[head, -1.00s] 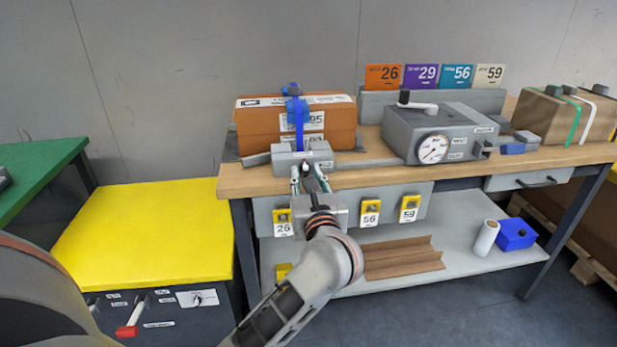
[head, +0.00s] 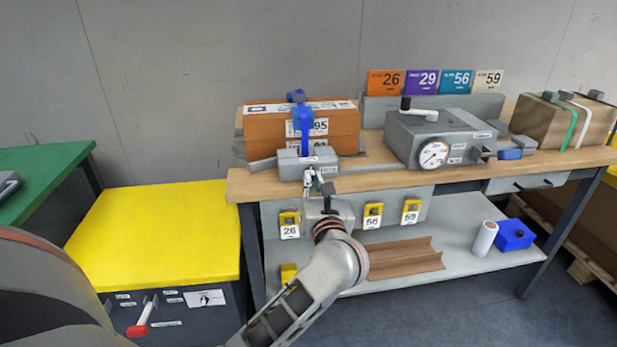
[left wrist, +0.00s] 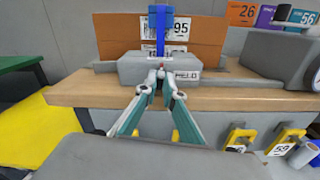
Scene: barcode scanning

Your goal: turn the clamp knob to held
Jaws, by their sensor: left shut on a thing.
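A grey clamp block (head: 292,164) stands at the table's front edge, and a blue clamp arm (head: 304,130) rises behind it over an orange-brown box (head: 270,128). The block also shows in the left wrist view (left wrist: 132,70), with a label reading HELD (left wrist: 187,76) on its front right. My left gripper (head: 314,178) is at the block's front face. In the left wrist view its fingertips (left wrist: 160,76) are together on the small clamp knob, which they mostly hide. The knob's pointing direction cannot be made out. My right gripper is not in view.
A grey machine with a gauge (head: 433,154) stands to the right on the table (head: 380,180). Yellow numbered tags (head: 373,215) hang below the front edge. A yellow-topped cabinet (head: 150,235) is at the left. A strapped box (head: 565,118) is at the far right.

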